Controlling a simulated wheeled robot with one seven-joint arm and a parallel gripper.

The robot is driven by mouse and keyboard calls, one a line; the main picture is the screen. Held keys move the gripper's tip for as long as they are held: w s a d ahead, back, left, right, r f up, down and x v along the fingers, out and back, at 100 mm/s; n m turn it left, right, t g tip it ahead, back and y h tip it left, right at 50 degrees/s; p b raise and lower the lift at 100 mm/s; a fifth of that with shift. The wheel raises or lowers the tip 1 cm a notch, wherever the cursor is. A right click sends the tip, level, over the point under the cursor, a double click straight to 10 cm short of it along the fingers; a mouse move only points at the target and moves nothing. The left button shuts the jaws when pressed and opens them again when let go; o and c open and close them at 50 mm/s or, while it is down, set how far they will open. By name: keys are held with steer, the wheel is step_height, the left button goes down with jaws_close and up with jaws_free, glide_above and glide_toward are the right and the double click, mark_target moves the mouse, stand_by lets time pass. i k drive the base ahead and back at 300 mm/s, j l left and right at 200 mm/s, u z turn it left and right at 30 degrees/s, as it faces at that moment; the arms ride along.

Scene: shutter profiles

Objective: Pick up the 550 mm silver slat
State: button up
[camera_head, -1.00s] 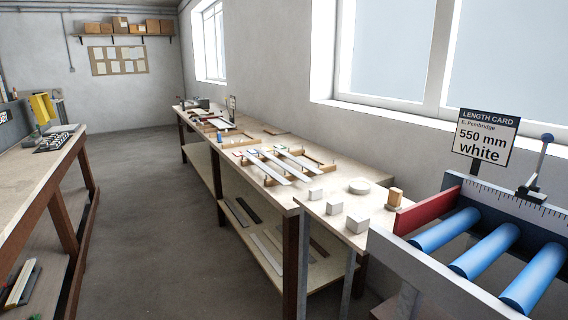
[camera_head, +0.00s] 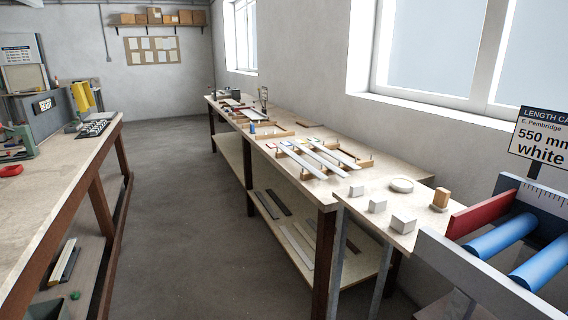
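Several long slats lie side by side across a wooden rack on the right-hand workbench (camera_head: 392,183). A pale slat (camera_head: 300,162) is at the left of the rack, with more pale or silver-looking slats (camera_head: 322,157) beside it. More slats, dark and light, lie on the bench's lower shelf (camera_head: 345,268), among them a pale one (camera_head: 297,247). From here I cannot tell which slat is the 550 mm silver one. My gripper is not in view.
A roller stand with blue rollers (camera_head: 501,237) and a length card (camera_head: 541,135) reading "550 mm white" stands at the right. White blocks (camera_head: 403,223) sit on the near bench end. Another bench (camera_head: 62,160) is at the left. The grey floor aisle (camera_head: 185,200) between is clear.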

mark_target(332, 167)
steer(key=i+j+u, duration=0.25)
steer(key=i, duration=0.6)
steer(key=i+u, duration=0.25)
steer(key=i, duration=0.6)
